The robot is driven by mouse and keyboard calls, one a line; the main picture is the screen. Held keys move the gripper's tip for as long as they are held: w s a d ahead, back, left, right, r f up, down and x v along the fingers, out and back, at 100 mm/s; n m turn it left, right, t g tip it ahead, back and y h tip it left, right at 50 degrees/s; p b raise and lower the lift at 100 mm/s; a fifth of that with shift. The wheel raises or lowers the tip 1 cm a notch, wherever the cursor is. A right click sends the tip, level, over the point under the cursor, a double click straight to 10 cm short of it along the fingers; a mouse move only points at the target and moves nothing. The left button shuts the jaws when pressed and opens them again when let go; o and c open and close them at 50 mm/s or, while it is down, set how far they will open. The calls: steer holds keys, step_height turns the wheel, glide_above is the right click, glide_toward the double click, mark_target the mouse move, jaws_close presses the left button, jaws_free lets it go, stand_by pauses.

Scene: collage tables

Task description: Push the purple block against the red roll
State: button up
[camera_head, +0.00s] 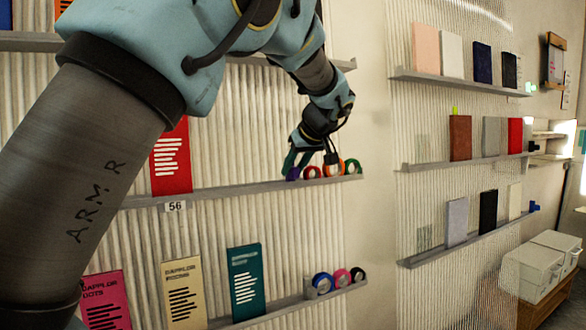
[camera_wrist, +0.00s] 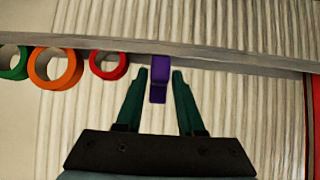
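The purple block (camera_wrist: 158,93) is on the grey shelf (camera_wrist: 220,58), between the two green fingers of my gripper (camera_wrist: 160,75) in the wrist view. The fingers are apart, with a small gap showing on each side of the block. The red roll (camera_wrist: 93,65) stands left of the block in the wrist view, apart from it, with the left finger between them. In the head view my gripper (camera_head: 296,165) is over the purple block (camera_head: 293,174), partly hiding it, and the red roll (camera_head: 306,174) is just to its right.
An orange roll (camera_head: 327,171) and a green roll (camera_head: 357,166) stand beyond the red roll towards the shelf's right end. A red book (camera_head: 171,165) stands on the same shelf to the left. A lower shelf (camera_head: 285,306) holds books and more rolls.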

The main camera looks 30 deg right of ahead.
steer(key=shift+o, duration=1.3)
steer(key=shift+f, duration=0.1)
steer(key=b+v, duration=0.3)
steer(key=v, duration=0.8)
steer(key=shift+w, duration=0.1)
steer(key=shift+c, duration=0.4)
